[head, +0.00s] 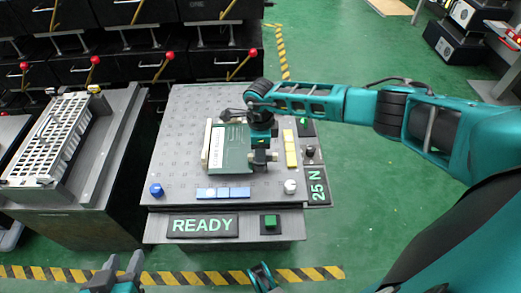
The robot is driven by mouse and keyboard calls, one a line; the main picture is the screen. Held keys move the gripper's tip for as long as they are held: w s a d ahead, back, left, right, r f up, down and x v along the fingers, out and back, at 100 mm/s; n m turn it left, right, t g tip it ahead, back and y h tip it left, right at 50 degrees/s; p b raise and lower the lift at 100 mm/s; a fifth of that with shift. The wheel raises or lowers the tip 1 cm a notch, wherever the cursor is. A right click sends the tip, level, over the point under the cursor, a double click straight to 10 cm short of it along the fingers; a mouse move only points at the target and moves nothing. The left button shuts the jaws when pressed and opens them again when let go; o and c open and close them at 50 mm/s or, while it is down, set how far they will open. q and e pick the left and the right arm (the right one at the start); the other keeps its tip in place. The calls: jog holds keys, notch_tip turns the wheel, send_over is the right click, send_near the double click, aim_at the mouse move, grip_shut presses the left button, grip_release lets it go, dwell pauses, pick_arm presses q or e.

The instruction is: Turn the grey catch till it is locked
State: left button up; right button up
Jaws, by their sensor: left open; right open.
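A green box-shaped fixture (232,150) with a pale side plate stands on the grey bench (180,125) in the head view. My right gripper (263,157) is at the fixture's right side, with its grey fingers apart. The grey catch cannot be made out for certain; the wrist and fingers cover that side of the fixture. A dark grey piece (230,115) shows at the fixture's far edge, beside my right wrist. I cannot tell whether the catch is touched or how it is turned. My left gripper (121,266) is open and empty at the bottom left, away from the bench.
The bench carries a blue knob (156,190), a white knob (290,187), blue blocks (223,193) and yellow blocks (290,149). A white rack (50,140) stands left.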

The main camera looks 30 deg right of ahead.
notch_tip(320, 180, up, 11)
jog(key=p, duration=0.2)
jog(key=shift+p, duration=0.3)
